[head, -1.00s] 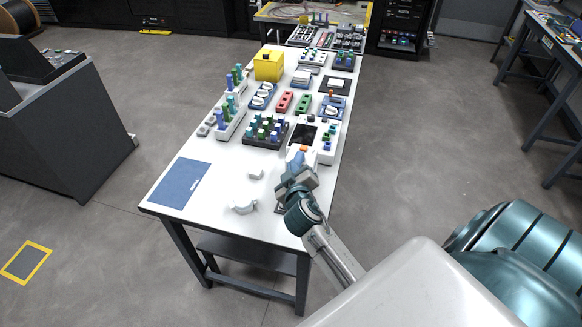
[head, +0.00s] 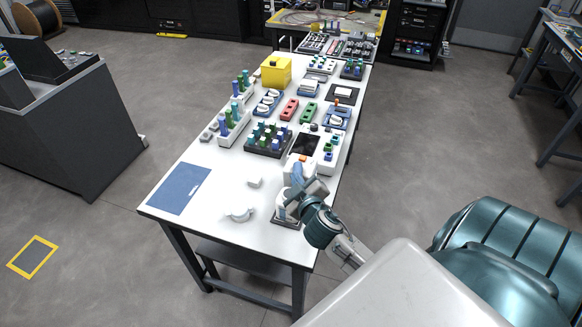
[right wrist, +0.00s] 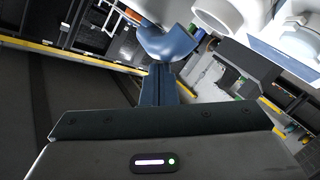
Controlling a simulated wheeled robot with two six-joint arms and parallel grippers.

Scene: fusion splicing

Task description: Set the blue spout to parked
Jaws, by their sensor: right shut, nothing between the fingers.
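The blue spout (head: 297,172) is at the near right part of the white table, on a white fixture (head: 283,208) with a dark base. My right gripper (head: 300,190) is shut and empty, right beside the spout, and hides part of the fixture. In the right wrist view a curved blue piece of the spout (right wrist: 168,43) lies just beyond the shut fingers (right wrist: 158,82). I cannot tell whether they touch it. My left gripper is not in view.
A white curved part (head: 240,215) and a small white block (head: 255,182) lie left of the fixture. A blue mat (head: 180,188) lies at the near left. Racks of coloured pegs (head: 268,138) and a yellow box (head: 276,71) stand farther back.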

